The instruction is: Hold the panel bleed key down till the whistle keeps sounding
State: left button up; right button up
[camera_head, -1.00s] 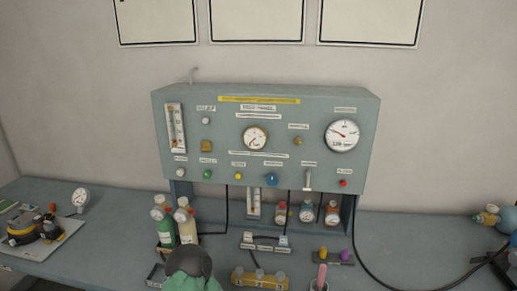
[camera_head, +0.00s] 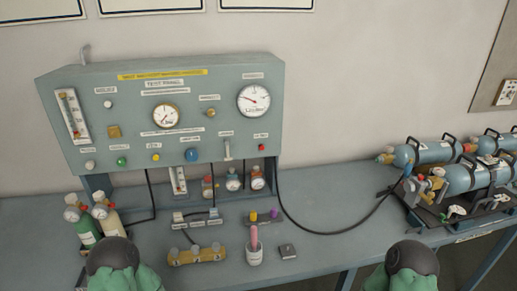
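The grey-green test panel (camera_head: 70,156) stands at the back of the bench. Its lower row holds a white knob (camera_head: 90,165), a green button (camera_head: 122,161), a yellow button (camera_head: 156,157), a large blue knob (camera_head: 192,155), a metal lever (camera_head: 227,151) and a small red button (camera_head: 261,147). The labels are too small to read surely, so I cannot tell which is the bleed key or whistle. Neither gripper shows; only dark-capped green parts of my arms appear along the bottom edge.
Two small bottles (camera_head: 109,221) stand at the panel's left foot. A yellow manifold block (camera_head: 198,256), a cup with a pink item (camera_head: 254,253) and a small dark box (camera_head: 287,251) lie in front. A black hose (camera_head: 330,232) runs right to blue-grey cylinders (camera_head: 470,178).

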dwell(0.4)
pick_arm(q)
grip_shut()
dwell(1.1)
